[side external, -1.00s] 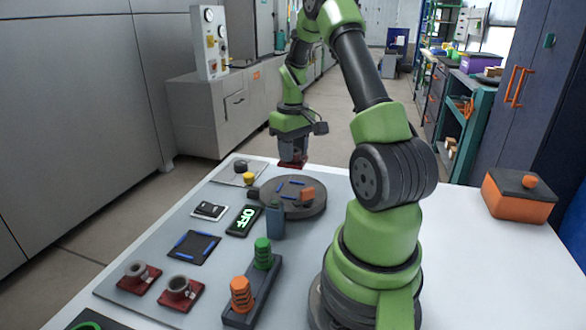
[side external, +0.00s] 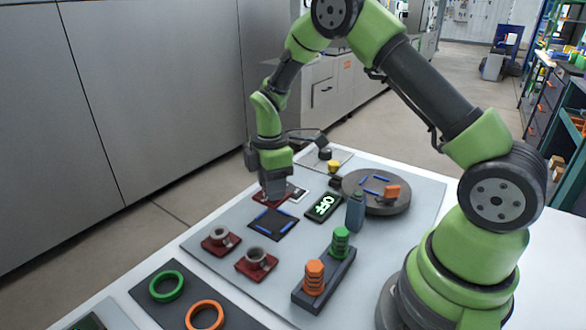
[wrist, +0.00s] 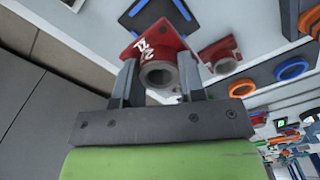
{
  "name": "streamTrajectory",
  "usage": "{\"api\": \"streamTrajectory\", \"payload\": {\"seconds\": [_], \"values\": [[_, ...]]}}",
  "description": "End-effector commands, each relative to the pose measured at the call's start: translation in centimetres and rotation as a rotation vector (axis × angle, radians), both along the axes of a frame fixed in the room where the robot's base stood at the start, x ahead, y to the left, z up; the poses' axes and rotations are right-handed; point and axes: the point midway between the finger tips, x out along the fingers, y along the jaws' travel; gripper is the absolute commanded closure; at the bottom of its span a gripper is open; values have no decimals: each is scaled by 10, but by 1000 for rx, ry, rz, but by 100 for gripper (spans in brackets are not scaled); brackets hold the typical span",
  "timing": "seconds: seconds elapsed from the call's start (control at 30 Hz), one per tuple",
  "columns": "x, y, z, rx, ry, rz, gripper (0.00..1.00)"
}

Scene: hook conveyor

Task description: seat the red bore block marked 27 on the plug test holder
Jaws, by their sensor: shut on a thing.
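My gripper (side external: 272,186) is shut on the red bore block (side external: 263,197). In the wrist view the block (wrist: 143,42) shows a white marking that looks like 27, and its grey round bore (wrist: 159,76) sits between the two fingers (wrist: 160,84). In the side view the block is low over the board, just behind a dark square pad with blue bars (side external: 273,223); I cannot tell whether it touches anything. I cannot tell for certain which fixture is the plug test holder. Two other red blocks with grey bores (side external: 221,239) (side external: 257,262) stand in front of the pad.
A blue-grey upright piece (side external: 356,211) and a rack with green and orange plugs (side external: 324,283) stand nearer. Green and orange rings (side external: 167,286) lie in front.

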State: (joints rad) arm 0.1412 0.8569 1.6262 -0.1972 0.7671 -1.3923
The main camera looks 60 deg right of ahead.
Motion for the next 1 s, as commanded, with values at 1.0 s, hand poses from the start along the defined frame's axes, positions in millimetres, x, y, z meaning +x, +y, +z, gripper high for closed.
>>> {"api": "streamTrajectory", "payload": {"seconds": [1.0], "values": [[0, 0, -52, 0, -1, -3, 96]]}}
